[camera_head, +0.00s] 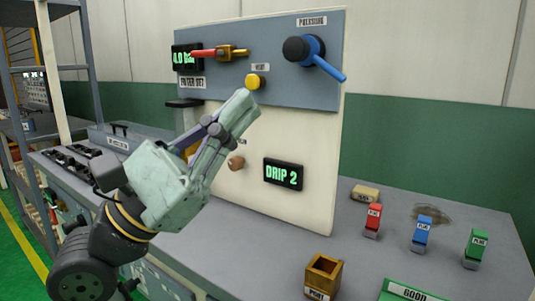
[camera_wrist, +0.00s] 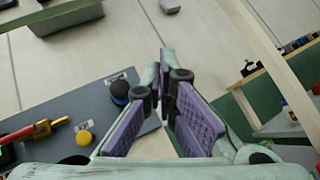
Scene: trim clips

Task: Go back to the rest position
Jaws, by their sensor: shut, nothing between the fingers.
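My gripper (camera_head: 247,106) is raised in front of the upright panel (camera_head: 300,140) in the head view, its fingers pointing up and to the right. The fingers are closed together with nothing between them. In the wrist view my gripper (camera_wrist: 163,62) shows its purple finger pads close together at the tips. The fingertips appear just below the yellow button (camera_head: 256,82) in the head view; I cannot tell whether they touch the panel. My forearm hides part of the bench and the panel's lower left.
The panel carries a red lever (camera_head: 205,54), a blue lever (camera_head: 327,66) and a "DRIP 2" display (camera_head: 283,174). Red (camera_head: 373,220), blue (camera_head: 421,233) and green (camera_head: 475,248) clips stand on the bench at right. A wooden box (camera_head: 322,277) and green tray (camera_head: 405,292) are at the front.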

